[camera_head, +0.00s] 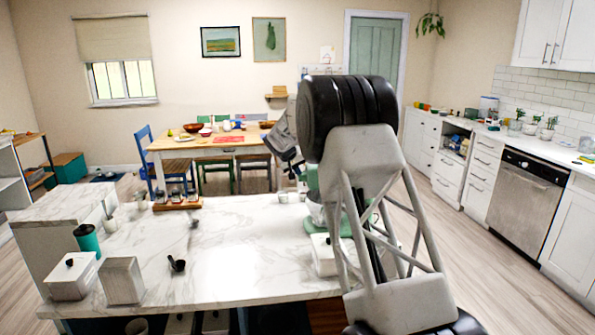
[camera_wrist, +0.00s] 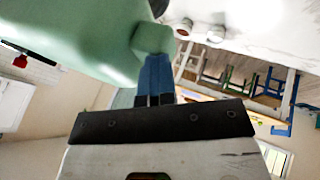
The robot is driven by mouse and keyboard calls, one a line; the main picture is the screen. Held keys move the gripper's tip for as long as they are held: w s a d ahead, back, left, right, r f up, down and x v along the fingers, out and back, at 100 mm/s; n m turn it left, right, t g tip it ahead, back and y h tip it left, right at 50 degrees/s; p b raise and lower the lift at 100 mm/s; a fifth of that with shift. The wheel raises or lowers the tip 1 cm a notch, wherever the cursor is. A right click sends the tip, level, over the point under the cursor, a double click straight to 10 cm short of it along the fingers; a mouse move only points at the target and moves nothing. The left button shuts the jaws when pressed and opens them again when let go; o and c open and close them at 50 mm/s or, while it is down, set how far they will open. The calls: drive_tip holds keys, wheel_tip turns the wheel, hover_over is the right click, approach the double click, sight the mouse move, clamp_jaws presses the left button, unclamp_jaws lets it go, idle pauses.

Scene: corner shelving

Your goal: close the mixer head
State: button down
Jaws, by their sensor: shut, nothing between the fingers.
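The mixer is pale green and stands on the marble counter, largely hidden behind my arm in the head view; a green part (camera_head: 312,178) shows at the arm's left edge. In the wrist view its smooth green body (camera_wrist: 85,35) fills the upper left, with a rounded green end at the top middle. My gripper (camera_wrist: 155,80) has blue fingers, shut together and empty. The fingertips are right at that rounded end; whether they touch it I cannot tell. How far the mixer head is tilted is not clear. The gripper's fingers are hidden in the head view.
The marble counter (camera_head: 225,265) holds a white lidded box (camera_head: 72,277), a teal canister (camera_head: 87,240), a small dark scoop (camera_head: 177,264) and a wooden tray with jars (camera_head: 178,205). A white container stands beside my arm. A dining table stands behind.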

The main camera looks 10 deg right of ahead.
drive_tip(key=shift+f, duration=0.25)
drive_tip(key=v, duration=1.4)
drive_tip(key=shift+w+d+r, duration=0.2)
drive_tip(key=shift+w+r, duration=0.1)
drive_tip(key=shift+w, duration=0.05)
